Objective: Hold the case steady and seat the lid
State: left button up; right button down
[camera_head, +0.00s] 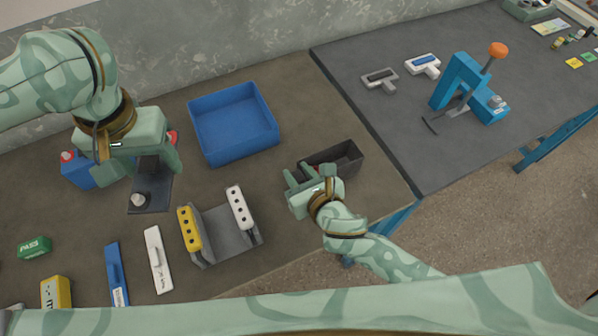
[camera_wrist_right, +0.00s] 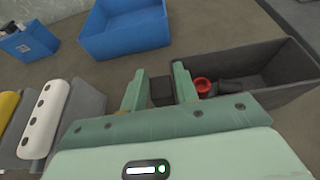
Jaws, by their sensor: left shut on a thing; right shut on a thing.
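A blue battery case (camera_head: 80,175) with red ends stands at the left, partly hidden by my left gripper (camera_head: 140,155). It also shows in the right wrist view (camera_wrist_right: 30,42). My left gripper is shut over the case from above; the contact is hidden. A white lid-like strip (camera_head: 158,260) and a blue one (camera_head: 117,275) lie apart on the bench. My right gripper (camera_head: 305,177) is shut on a small dark block (camera_wrist_right: 162,91), beside a dark grey bin (camera_head: 347,160). The bin holds a red piece (camera_wrist_right: 203,87) and dark pieces.
An empty blue tray (camera_head: 233,152) stands at the back middle. A grey cradle (camera_head: 228,230) with yellow and white rails sits in front. A dark plate (camera_head: 150,190) with a round knob lies below my left gripper. A blue lever press (camera_head: 460,85) stands on the right table.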

dwell(0.4)
jog(key=c, duration=1)
grip_release()
jog(key=shift+o, duration=0.2)
jog(key=v, duration=1.2)
